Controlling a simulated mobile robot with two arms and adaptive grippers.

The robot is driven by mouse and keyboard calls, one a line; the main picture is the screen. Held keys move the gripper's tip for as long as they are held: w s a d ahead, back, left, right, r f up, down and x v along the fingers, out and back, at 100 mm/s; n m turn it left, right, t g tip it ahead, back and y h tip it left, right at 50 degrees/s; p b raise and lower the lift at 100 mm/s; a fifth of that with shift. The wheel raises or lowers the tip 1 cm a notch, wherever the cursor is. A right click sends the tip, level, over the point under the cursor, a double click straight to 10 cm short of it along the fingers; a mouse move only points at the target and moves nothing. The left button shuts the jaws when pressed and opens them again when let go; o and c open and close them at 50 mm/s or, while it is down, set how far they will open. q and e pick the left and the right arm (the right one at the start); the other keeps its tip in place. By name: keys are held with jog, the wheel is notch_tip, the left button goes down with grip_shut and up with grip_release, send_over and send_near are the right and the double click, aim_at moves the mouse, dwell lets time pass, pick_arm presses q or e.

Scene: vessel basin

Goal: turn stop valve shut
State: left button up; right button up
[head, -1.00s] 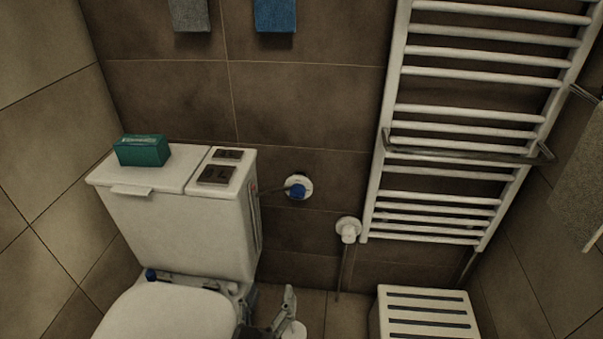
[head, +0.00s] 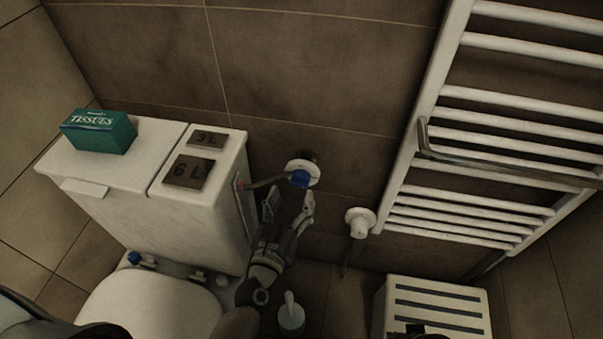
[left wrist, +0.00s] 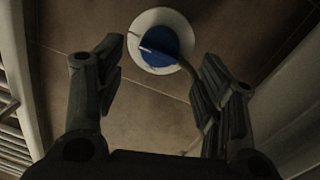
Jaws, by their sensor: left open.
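The stop valve has a blue knob (head: 300,179) on a round white wall plate (head: 303,168), on the brown tiled wall right of the toilet cistern. A thin pipe runs from it to the cistern's side. My left gripper (head: 290,203) is open and empty, just below the knob with its fingers pointing up at it. In the left wrist view the blue knob (left wrist: 160,47) and its white plate show ahead, beyond the two spread fingertips (left wrist: 160,75). The fingers do not appear to touch the knob.
The toilet cistern (head: 120,205) stands close on the left, with a green tissue box (head: 98,131) on it. Right are a white radiator valve (head: 360,221), a towel radiator (head: 470,213) and a slatted white box (head: 435,305). A white brush holder (head: 291,315) stands below my left gripper.

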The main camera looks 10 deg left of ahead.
aim_at(298, 186)
pick_arm(q)
jog(key=w, duration=0.6)
jog(key=shift+w+d, duration=0.25)
jog(key=shift+w, duration=0.5)
pick_arm(e)
jog(key=shift+w+r, duration=0.25)
jog(key=shift+r, duration=0.6)
pick_arm(q)
jog(key=shift+c, duration=0.2)
jog(key=c, duration=1)
pick_arm(e)
jog(key=shift+f, duration=0.1)
